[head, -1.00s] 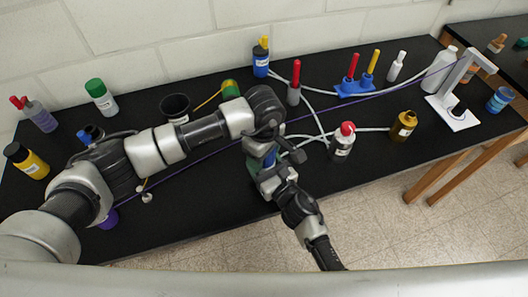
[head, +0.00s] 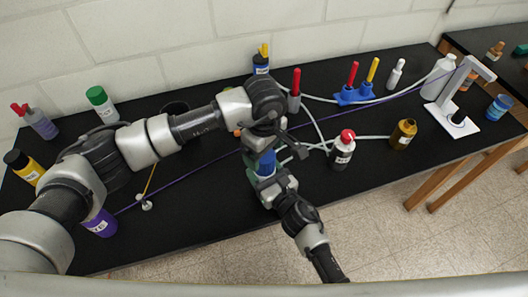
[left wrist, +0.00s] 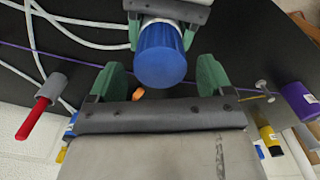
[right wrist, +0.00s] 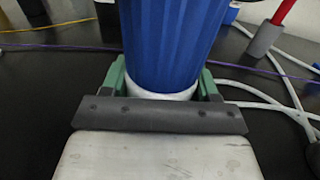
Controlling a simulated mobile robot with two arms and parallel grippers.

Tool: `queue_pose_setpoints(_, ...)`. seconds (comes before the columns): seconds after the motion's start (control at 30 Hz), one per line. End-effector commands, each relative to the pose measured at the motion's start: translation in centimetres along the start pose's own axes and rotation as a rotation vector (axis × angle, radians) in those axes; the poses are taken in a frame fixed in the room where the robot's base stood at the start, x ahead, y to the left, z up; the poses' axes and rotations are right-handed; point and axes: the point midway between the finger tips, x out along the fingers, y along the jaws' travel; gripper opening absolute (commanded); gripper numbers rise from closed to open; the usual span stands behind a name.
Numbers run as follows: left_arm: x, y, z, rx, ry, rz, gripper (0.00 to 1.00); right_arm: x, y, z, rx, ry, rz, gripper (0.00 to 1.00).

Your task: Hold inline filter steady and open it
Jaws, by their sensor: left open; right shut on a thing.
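The inline filter (head: 266,163) has a blue body. The right wrist view shows its ribbed blue housing (right wrist: 175,45) above a white collar (right wrist: 160,94). My right gripper (right wrist: 160,82) is shut on the filter around the collar, with a green finger on each side. In the left wrist view, the round blue end (left wrist: 160,62) of the filter faces the camera. My left gripper (left wrist: 160,72) is open, its green fingers apart on either side of that end, with visible gaps.
A red-capped bottle (head: 342,152) and an amber bottle (head: 403,133) stand right of the filter, with white tubing (head: 318,127) beside them. A purple cord (head: 185,175) crosses the black bench. A purple bottle (head: 102,223) stands front left. The bench front (head: 200,215) is clear.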

Motion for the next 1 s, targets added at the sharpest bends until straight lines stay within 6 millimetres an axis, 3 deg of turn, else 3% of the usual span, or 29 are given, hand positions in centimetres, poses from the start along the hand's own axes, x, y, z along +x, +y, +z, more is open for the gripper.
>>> queue_pose_setpoints(0.3, -2.8, 0.1, -0.1, 0.445, 0.004, 0.001, 0.8, -0.1, 0.0, -0.1, 0.001, 0.003, 0.0, 0.0)
queue_pose_setpoints(0.43, -2.8, 0.0, 0.0, 0.53, 0.001, -0.001, 0.8, -0.1, 0.0, -0.1, 0.001, 0.003, 0.0, 0.0)
queue_pose_setpoints(1.0, 4.4, 0.0, 0.0, 0.538, -0.001, -0.001, 0.8, -0.1, 0.0, -0.1, 0.001, 0.003, 0.0, 0.0)
